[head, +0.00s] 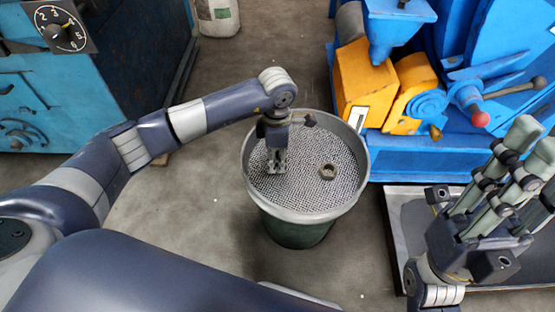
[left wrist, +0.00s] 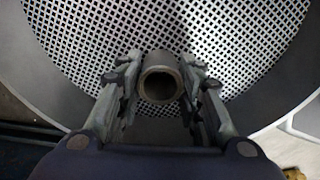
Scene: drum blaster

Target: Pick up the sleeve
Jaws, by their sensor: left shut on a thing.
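The sleeve (left wrist: 160,78) is a dull brown-grey metal tube, seen with its open end facing the camera in the left wrist view. It sits between the two fingers of my left gripper (left wrist: 161,95), which is shut on it. In the head view my left gripper (head: 277,166) points down over the mesh in the drum, left of its middle. The sleeve is mostly hidden by the fingers there. Whether it touches the mesh is unclear. My right gripper (head: 533,140) is raised at the right edge, far from the sleeve; its finger opening is unclear.
The round grey-rimmed drum (head: 353,192) has a perforated mesh floor. A brown nut-like ring (head: 327,171) lies on the mesh, right of my left gripper. A blue and yellow machine (head: 385,85) stands behind right, a blue cabinet (head: 120,60) at left. A dark tray (head: 394,225) lies at right.

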